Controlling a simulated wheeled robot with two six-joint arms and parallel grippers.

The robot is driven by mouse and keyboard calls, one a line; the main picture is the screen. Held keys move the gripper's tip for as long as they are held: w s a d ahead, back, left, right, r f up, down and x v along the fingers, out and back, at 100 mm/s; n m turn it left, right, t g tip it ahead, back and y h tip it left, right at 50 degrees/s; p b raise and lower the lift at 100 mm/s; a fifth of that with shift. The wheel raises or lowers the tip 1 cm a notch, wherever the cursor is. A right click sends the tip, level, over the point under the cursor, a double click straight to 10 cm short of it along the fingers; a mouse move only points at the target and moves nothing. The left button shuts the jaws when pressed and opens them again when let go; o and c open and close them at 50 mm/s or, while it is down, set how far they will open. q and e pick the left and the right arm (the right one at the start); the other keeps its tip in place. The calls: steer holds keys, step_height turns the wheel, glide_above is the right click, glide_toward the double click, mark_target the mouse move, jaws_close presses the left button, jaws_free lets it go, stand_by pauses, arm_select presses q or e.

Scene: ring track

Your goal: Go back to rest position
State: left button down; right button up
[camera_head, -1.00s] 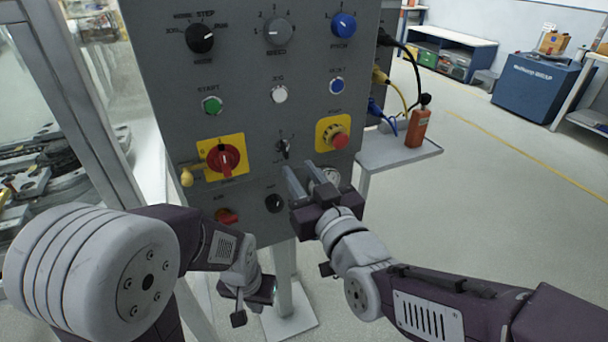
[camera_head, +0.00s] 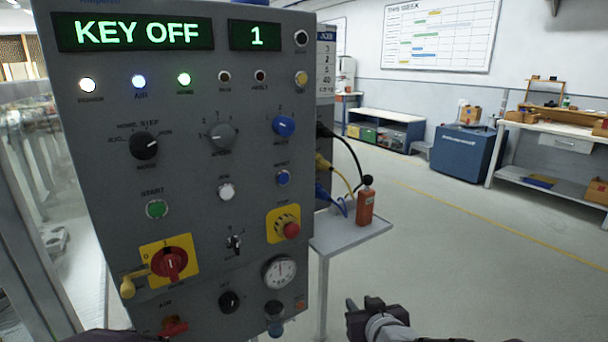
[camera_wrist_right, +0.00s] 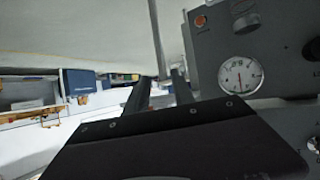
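The grey control panel (camera_head: 190,200) fills the left half of the head view. Its displays read "KEY OFF" (camera_head: 133,33) and "1" (camera_head: 256,36). My right gripper (camera_head: 352,304) is low in the head view, right of the panel's lower edge and apart from it. In the right wrist view its two fingers (camera_wrist_right: 160,88) stand apart with nothing visible between them. The panel's gauge (camera_wrist_right: 240,76) shows right of the fingers there. My left gripper is out of view; only a dark piece of my arm shows at the bottom left.
A small side shelf (camera_head: 350,238) with an orange bottle (camera_head: 365,205) juts out right of the panel, above my right gripper. Cables hang at the panel's side. A blue cabinet (camera_head: 465,152) and a workbench (camera_head: 555,185) stand far back. The floor on the right is clear.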

steer(key=s+d+f+m+g+h, duration=0.1)
steer(key=s+d+f+g, duration=0.2)
steer(key=f, duration=0.2)
steer(key=s+d+f+m+g, duration=0.1)
steer(key=s+d+f+g, duration=0.1)
steer(key=s+f, duration=0.15)
steer(key=s+f+g, duration=0.6)
steer(key=s, duration=0.6)
step_height(320, 180, up, 25)
steer(key=p, duration=2.5)
steer(key=shift+d, duration=0.3)
